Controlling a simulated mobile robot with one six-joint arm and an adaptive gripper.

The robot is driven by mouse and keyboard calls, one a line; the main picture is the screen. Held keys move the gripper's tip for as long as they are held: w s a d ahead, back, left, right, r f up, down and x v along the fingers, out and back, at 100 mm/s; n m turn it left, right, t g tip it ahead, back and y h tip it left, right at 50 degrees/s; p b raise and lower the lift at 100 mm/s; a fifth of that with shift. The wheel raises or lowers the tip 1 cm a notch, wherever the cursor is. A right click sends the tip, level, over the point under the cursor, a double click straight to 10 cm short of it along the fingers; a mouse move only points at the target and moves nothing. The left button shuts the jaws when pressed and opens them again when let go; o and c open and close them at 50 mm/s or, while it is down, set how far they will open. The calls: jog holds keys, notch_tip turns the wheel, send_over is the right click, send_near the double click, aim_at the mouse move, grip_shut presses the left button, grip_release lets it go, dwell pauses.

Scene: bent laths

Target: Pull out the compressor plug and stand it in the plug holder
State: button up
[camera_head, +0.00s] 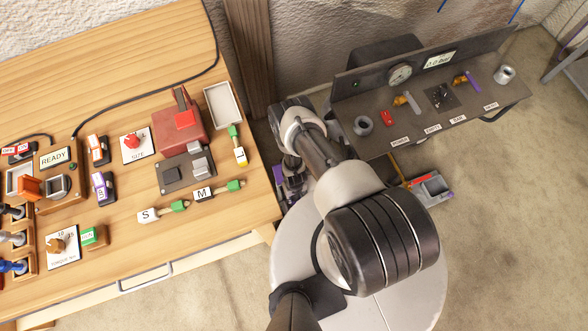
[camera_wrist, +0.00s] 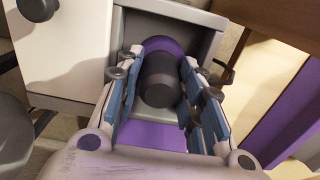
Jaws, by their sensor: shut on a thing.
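In the wrist view my gripper (camera_wrist: 163,98) has its blue-padded fingers on both sides of a dark, rounded cylinder (camera_wrist: 159,80), apparently the compressor plug. The gripper is shut on it. A purple ring or collar (camera_wrist: 160,46) shows at the plug's far end, inside a grey box-like recess (camera_wrist: 190,17). I cannot tell how deep the plug sits there. In the head view my gripper (camera_head: 291,184) is low beside the bench's right edge, partly hidden by my arm, and the plug is hidden. I cannot identify the plug holder for certain.
The wooden bench (camera_head: 110,235) at left carries blocks, labelled parts and a grey tray (camera_head: 222,106). A dark control panel (camera_head: 425,125) with a gauge (camera_head: 400,74) stands at right. In the wrist view a white panel (camera_wrist: 70,55) is close at left.

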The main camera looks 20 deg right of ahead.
grip_shut()
jog(key=shift+r, duration=0.15)
jog(key=shift+r+p, duration=2.2)
jog(key=shift+r, duration=0.7)
